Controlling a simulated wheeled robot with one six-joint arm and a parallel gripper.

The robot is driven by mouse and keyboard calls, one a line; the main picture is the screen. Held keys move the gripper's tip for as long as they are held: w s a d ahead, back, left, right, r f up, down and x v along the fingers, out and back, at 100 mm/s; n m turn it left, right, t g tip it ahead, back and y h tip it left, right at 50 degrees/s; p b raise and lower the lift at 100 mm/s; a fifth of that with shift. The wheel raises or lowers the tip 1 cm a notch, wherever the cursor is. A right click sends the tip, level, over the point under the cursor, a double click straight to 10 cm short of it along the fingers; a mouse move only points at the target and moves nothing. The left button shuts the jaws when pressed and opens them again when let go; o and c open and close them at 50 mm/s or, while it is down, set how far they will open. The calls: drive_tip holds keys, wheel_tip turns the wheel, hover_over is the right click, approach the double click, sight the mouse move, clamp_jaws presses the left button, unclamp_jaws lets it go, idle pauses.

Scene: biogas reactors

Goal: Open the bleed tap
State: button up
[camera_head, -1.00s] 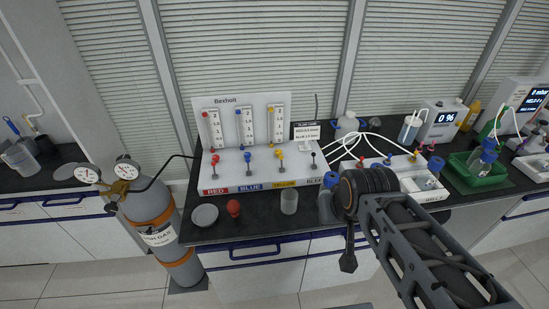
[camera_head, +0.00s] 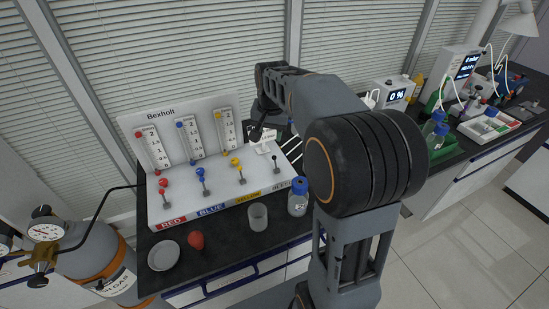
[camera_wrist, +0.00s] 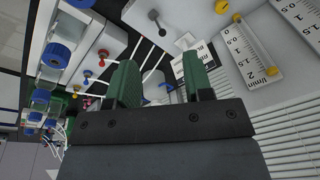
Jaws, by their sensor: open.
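The bleed tap (camera_head: 276,163) is a small dark lever with a round end, at the right end of the white Bexholt panel (camera_head: 150,118), beyond the yellow tap. It also shows at the top of the wrist view as a grey lever (camera_wrist: 157,22). My gripper (camera_head: 257,131) hangs above and behind the right part of the panel, apart from the tap. In the wrist view its two green fingers (camera_wrist: 160,80) are spread with nothing held between them. The tap lies past the fingertips there. My arm hides part of the panel's right side.
Red (camera_head: 162,189), blue (camera_head: 203,179) and yellow (camera_head: 238,170) taps stand left of the bleed tap. A printed card (camera_head: 264,141) stands behind it. A blue-capped bottle (camera_head: 298,197) and clear beaker (camera_head: 257,216) stand in front. A gas cylinder (camera_head: 100,270) is left.

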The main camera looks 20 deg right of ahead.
sight(274, 156)
drive_tip(key=w+d+f+m+g, duration=0.2)
drive_tip(key=w+d+f+m, duration=0.3)
drive_tip(key=w+f, duration=0.4)
drive_tip(key=shift+n, duration=0.4)
drive_tip(key=f, duration=0.3)
drive_tip(key=w+f+p, duration=0.1)
drive_tip(key=f, duration=0.3)
drive_tip(key=d+f+p, duration=0.1)
drive_tip(key=f, duration=0.3)
drive_tip(key=shift+w, duration=0.15)
drive_tip(key=shift+f+p, duration=0.3)
drive_tip(key=shift+f, duration=0.65)
drive_tip(key=c, duration=0.8)
